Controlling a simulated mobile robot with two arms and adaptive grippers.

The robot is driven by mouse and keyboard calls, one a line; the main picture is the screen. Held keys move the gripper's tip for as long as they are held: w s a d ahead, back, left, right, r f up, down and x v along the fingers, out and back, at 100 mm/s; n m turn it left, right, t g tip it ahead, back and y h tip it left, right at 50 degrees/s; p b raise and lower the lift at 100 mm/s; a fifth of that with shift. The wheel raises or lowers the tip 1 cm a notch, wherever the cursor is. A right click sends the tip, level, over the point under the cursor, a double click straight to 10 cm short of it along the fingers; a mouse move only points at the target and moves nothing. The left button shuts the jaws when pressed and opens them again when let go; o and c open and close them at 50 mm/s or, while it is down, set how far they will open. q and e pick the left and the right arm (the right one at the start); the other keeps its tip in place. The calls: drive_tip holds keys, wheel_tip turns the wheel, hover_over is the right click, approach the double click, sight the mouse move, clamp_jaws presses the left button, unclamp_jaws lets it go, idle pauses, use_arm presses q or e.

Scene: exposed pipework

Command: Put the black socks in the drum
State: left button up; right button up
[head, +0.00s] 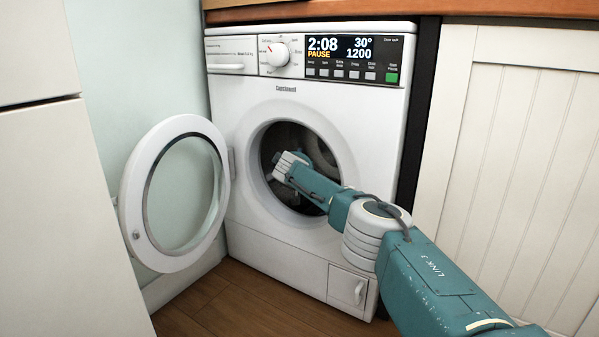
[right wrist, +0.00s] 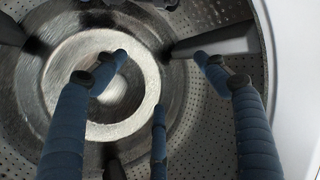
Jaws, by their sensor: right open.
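The washing machine's drum (head: 323,152) is open in the head view, and my right arm reaches through its round opening. My right gripper is inside, mostly hidden there by the opening and my own wrist. In the right wrist view the gripper (right wrist: 160,72) has its blue fingers spread apart, with nothing seen between them. It faces the drum's metal back (right wrist: 65,65) and perforated wall (right wrist: 205,115). I cannot make out the black socks in either view. A dark patch at the top of the wrist view is unclear. My left gripper is not in view.
The round door (head: 178,190) is swung open to the left of the white washing machine (head: 265,215). The opening's rim surrounds my arm. A white cabinet (head: 515,150) stands on the right, a white unit (head: 60,200) on the left. Dark paddles stick out inside the drum.

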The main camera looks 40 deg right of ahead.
drive_tip(key=v, duration=1.1)
drive_tip(key=shift+s, duration=0.25)
drive_tip(key=shift+a, duration=0.15)
idle(0.7)
